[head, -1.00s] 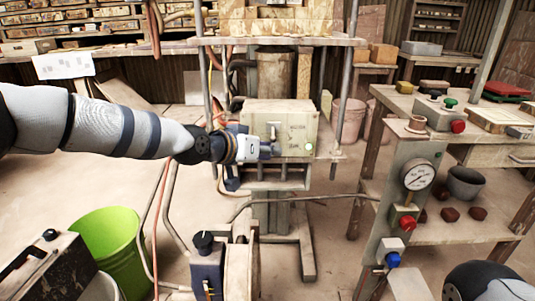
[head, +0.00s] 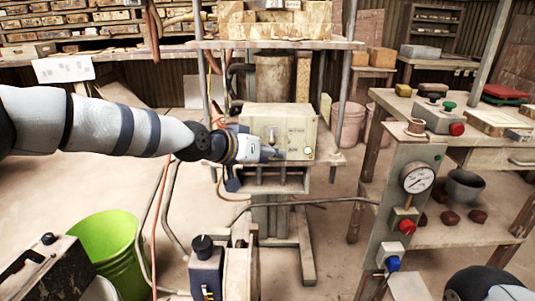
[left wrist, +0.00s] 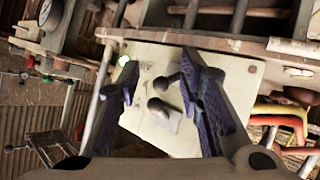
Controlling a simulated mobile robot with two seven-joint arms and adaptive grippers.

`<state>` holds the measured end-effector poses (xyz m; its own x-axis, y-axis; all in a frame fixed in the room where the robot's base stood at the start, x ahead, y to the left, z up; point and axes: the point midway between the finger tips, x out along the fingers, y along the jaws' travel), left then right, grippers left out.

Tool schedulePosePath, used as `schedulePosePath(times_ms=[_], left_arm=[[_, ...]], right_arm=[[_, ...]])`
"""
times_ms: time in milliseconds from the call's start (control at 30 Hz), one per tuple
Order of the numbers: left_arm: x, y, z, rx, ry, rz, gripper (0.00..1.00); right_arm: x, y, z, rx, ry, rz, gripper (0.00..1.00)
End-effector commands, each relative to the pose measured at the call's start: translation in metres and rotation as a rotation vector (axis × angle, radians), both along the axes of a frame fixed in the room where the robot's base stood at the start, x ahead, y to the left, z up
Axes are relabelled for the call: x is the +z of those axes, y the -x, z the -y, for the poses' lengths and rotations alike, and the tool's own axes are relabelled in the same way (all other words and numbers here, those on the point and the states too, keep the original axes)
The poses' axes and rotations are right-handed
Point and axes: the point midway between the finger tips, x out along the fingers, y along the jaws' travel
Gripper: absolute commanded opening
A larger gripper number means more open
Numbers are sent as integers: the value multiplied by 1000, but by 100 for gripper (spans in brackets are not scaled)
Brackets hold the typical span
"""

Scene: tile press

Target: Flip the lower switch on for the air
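A pale switch box (head: 290,122) is mounted on the press frame in the middle of the head view. Its upper switch (head: 271,135) shows above my left gripper (head: 277,154), which covers the lower switch there. The left wrist view shows the box face (left wrist: 222,72) turned nearly upside down. There the lower switch (left wrist: 166,82) stands between the two spread fingers of my left gripper (left wrist: 162,66), close to the right-hand finger. I cannot tell if they touch. The upper switch (left wrist: 160,108) is beside it. A green lamp (head: 309,151) glows on the box. My right gripper is out of view.
A panel with a pressure gauge (head: 418,179), a red knob (head: 407,227) and a blue knob (head: 393,263) stands to the right. A green bucket (head: 108,240) is at lower left. A hose (head: 300,202) runs below the box to the panel.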

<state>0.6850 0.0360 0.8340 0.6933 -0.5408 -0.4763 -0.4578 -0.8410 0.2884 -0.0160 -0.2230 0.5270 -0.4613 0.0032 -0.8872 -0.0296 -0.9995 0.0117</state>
Motion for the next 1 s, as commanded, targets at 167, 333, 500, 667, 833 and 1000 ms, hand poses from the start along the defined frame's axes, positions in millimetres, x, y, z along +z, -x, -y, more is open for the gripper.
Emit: schedulePosePath(times_ms=[167,333,500,667,833,1000], left_arm=[[14,17,-15,0,-1,3,34],[37,51,-40,-1,1,2,34],[53,75,-57,-2,0,1,34],[57,83,-63,-2,0,-2,34],[57,83,-63,-2,0,-2,34],[32,94,-59,-3,-5,-56,34]], right_arm=[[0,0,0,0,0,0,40],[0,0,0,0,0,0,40],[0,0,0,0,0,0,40],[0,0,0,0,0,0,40],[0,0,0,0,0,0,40],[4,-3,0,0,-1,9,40]])
